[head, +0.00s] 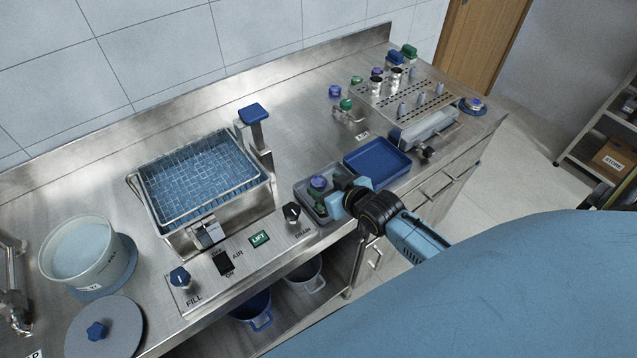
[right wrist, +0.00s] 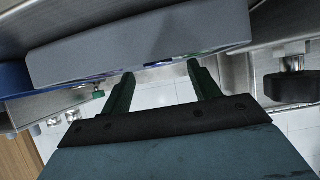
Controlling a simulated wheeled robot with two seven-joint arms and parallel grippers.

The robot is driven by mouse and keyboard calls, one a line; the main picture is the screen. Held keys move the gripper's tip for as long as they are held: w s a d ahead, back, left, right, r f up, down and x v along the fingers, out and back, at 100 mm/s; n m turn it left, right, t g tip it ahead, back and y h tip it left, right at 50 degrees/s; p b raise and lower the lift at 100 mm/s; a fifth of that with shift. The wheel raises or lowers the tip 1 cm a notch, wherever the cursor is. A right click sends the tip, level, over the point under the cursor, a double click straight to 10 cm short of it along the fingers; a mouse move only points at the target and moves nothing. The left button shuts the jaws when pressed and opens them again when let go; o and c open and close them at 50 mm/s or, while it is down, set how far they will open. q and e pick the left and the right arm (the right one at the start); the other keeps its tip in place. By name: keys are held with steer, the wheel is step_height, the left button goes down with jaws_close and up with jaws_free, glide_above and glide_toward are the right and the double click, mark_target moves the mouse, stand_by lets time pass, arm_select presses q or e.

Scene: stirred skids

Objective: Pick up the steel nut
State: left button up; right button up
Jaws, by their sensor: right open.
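I cannot make out a steel nut in either view. A small grey tray (head: 303,198) stands near the front edge of the steel counter, with a purple-topped piece (head: 318,182) and something green in it. My right gripper (head: 328,200) is at this tray's right side, and its body hides part of the tray. In the right wrist view its two green fingers (right wrist: 161,72) are apart with nothing seen between them. A grey slab, seemingly the tray's side (right wrist: 140,42), fills the view just beyond the fingertips. My left gripper is not in view.
A blue tray (head: 378,162) lies right behind my right gripper. A perforated rack (head: 420,98) with several small parts stands at the back right. A wire basket bath (head: 200,180) is to the left. A black knob (head: 291,212) sits beside the grey tray.

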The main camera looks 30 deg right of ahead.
mark_target(319, 181)
steer(key=shift+x, duration=1.55)
steer(key=c, duration=1.1)
step_height(319, 181, up, 10)
steer(key=shift+p, duration=0.5)
